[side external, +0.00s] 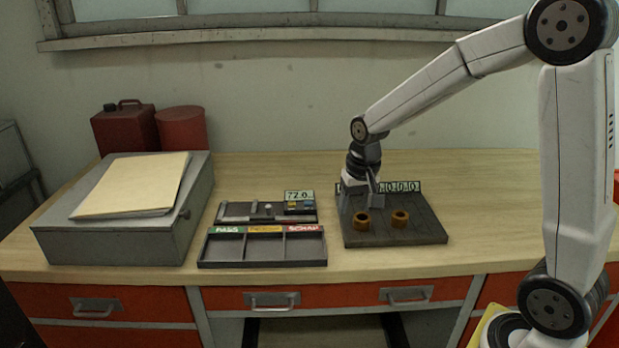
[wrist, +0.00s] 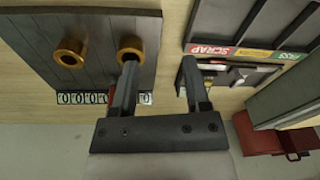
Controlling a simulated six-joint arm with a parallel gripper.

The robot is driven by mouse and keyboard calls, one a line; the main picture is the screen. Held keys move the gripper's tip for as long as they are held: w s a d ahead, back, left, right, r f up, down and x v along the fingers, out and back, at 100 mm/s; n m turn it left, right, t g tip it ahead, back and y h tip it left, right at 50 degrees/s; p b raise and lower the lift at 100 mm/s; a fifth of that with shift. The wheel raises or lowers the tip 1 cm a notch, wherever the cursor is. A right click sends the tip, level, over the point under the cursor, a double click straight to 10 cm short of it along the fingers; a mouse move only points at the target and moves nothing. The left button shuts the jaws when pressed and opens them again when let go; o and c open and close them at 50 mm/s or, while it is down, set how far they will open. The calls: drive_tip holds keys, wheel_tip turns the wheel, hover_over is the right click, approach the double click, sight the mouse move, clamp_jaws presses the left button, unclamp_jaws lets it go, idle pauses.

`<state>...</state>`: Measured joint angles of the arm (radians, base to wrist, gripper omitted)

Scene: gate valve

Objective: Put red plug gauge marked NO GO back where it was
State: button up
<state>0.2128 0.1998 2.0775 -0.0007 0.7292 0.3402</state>
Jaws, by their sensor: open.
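My gripper (wrist: 165,75) is open, its two fingers well apart with nothing visible between them. In the side view my gripper (side external: 362,205) is low over the back left part of a dark board (side external: 425,232). I cannot clearly make out the red plug gauge marked NO GO. A small red patch (wrist: 103,98) shows beside the left finger in the wrist view, partly hidden, by the board's number plates. A gauge rack (side external: 235,211) with a small knob and yellow and blue pieces lies left of the board; it also shows in the wrist view (wrist: 245,75).
Two bronze rings (side external: 362,222) (side external: 400,219) stand on the board. A sorting tray (side external: 262,264) with PASS and SCRAP labels lies in front of the rack. A grey box (side external: 110,240) with folders is at left, red cans (side external: 181,128) behind. The bench right of the board is clear.

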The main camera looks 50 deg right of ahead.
drive_tip(key=s+a+f+n, duration=0.2)
drive_tip(key=s+a+n, duration=0.1)
drive_tip(key=s+a, duration=0.1)
drive_tip(key=s+a+f+n+t, duration=0.1)
drive_tip(key=s+a+f+n, duration=0.2)
drive_tip(key=s, duration=0.3)
drive_tip(key=shift+s+a+f, duration=0.25)
drive_tip(key=shift+a, duration=0.4)
drive_tip(key=shift+c, duration=0.2)
drive_tip(key=c, duration=0.4)
